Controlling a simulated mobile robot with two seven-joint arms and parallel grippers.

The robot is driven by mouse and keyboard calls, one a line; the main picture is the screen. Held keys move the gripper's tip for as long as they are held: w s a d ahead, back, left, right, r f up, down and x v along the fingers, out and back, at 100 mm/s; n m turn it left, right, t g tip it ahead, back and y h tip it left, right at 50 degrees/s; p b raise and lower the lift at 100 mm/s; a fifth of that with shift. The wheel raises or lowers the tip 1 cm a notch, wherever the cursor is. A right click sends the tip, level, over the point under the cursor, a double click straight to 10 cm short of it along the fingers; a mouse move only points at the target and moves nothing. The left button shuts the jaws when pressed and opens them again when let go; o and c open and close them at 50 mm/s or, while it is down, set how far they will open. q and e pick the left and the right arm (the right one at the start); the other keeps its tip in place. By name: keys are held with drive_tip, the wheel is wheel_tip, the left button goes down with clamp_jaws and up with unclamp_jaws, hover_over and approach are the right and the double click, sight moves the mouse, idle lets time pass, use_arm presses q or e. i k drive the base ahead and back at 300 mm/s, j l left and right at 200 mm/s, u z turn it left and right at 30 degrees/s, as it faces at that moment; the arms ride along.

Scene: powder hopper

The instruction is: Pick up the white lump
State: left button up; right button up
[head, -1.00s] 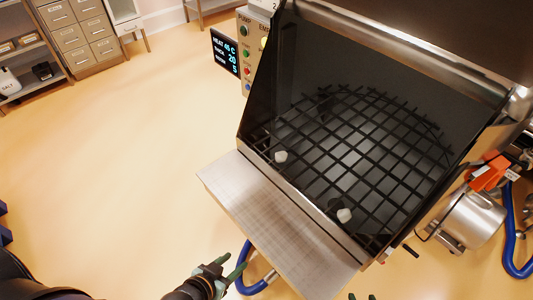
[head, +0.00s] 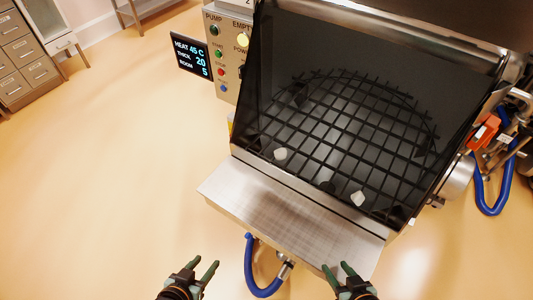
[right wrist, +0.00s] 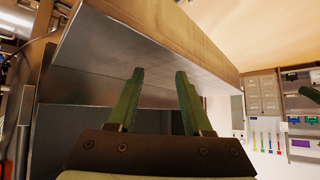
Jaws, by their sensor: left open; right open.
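Two white lumps lie on the black grid (head: 345,139) inside the hopper (head: 243,107). One white lump (head: 280,154) is near the left front of the grid, and the other white lump (head: 358,198) is near the right front. My left gripper (head: 205,265) is open and empty, low in the head view, left of the steel shelf. My right gripper (head: 337,268) is open and empty by the shelf's front edge. In the right wrist view its green fingers (right wrist: 157,92) are spread before the shelf, with nothing between them. Neither gripper touches a lump.
The steel shelf (head: 270,200) juts out in front of the hopper. A control panel with a display (head: 191,54) stands at its left. A blue hose (head: 253,270) hangs below the shelf. An orange part (head: 484,132) is at the right. The floor at left is clear.

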sight(281, 154)
drive_tip(key=j, duration=0.8)
drive_tip(key=i+j, duration=0.55)
